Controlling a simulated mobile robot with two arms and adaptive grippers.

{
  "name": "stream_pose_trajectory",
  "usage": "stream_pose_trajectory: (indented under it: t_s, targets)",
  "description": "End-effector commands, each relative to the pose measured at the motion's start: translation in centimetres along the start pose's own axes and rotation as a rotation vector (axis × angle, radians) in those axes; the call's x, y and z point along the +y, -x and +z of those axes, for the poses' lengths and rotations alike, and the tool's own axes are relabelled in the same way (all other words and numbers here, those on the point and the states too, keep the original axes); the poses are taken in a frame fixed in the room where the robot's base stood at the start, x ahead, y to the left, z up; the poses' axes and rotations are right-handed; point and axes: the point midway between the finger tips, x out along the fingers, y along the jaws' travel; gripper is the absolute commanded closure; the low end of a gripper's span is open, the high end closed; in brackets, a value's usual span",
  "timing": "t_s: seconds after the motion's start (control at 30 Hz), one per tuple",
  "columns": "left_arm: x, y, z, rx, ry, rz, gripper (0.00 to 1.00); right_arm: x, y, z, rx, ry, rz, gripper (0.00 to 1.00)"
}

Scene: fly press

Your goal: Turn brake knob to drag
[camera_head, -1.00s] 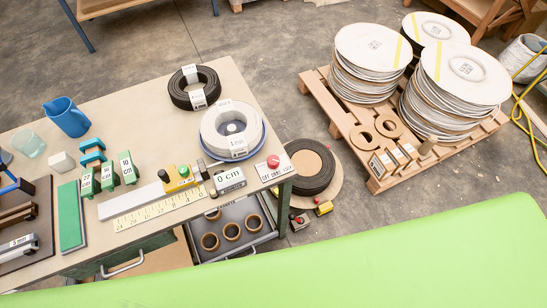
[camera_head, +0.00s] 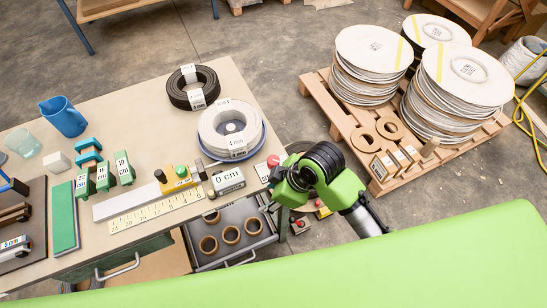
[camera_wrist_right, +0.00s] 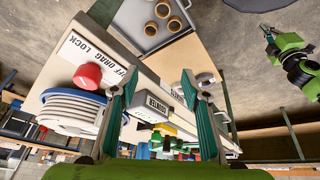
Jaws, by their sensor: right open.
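The red brake knob (camera_head: 273,160) sits at the right end of the bench, partly hidden by my right arm. In the right wrist view the red knob (camera_wrist_right: 88,76) stands left of the fingers, beside a white plate lettered OFF DRAG LOCK (camera_wrist_right: 96,55), its first word partly cut by a finger. Which setting the knob points to cannot be read. My right gripper (camera_head: 269,188) is at the bench's right end, just below the knob; its fingers (camera_wrist_right: 158,85) are spread, empty and apart from the knob. A green-and-black arm, apparently my left gripper (camera_wrist_right: 270,38), shows small at the right.
Coils of wire (camera_head: 230,132) lie behind the knob. A 0 cm counter (camera_head: 228,180) stands left of my right gripper. An open drawer (camera_head: 244,218) with several brown rings is below. A pallet of spools (camera_head: 378,185) stands on the floor at right.

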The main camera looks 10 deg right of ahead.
Motion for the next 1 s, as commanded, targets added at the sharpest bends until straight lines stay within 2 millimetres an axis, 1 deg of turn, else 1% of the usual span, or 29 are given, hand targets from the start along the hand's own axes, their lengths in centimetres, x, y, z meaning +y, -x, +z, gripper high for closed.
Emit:
stream_pose_trajectory:
  t_s: [0.03, 0.1, 0.27, 0.37, 0.5, 0.6, 0.73, 0.8, 0.9, 1.0]
  targets:
    - [0.0, 0.0, 0.0, 0.0, 0.0, 0.0, 1.0, 0.5, 0.1, -0.8, -0.002, 0.064, -0.008, 0.58]
    - [0.0, 0.0, 0.0, 0.0, 0.0, 0.0, 1.0, 0.8, 0.3, -2.0, -0.001, 0.161, -0.027, 0.58]
    - [0.0, 0.0, 0.0, 0.0, 0.0, 0.0, 1.0, 1.8, 1.0, -4.7, -0.014, 0.423, -0.07, 0.58]
    - [0.0, -0.1, 0.0, 0.0, 0.0, 0.0, 1.0, 2.8, 1.9, -6.1, -0.037, 0.617, -0.103, 0.58]
    - [0.0, -0.1, 0.0, 0.0, 0.0, 0.0, 1.0, 4.8, 3.8, -7.5, -0.095, 0.906, -0.157, 0.58]
    - [0.0, -0.1, 0.0, 0.0, 0.0, 0.0, 1.0, 6.6, 5.5, -7.9, -0.148, 1.093, -0.203, 0.58]
    - [0.0, -0.1, 0.0, 0.0, 0.0, 0.0, 1.0, 8.9, 8.1, -8.0, -0.215, 1.288, -0.266, 0.58]
    - [0.0, -0.2, 0.0, 0.0, 0.0, 0.0, 1.0, 10.0, 9.3, -7.9, -0.244, 1.363, -0.294, 0.58]
    - [0.0, -0.2, 0.0, 0.0, 0.0, 0.0, 1.0, 11.0, 10.6, -7.9, -0.27, 1.435, -0.328, 0.58]
    - [0.0, -0.2, 0.0, 0.0, 0.0, 0.0, 1.0, 11.5, 11.3, -7.8, -0.284, 1.47, -0.348, 0.58]
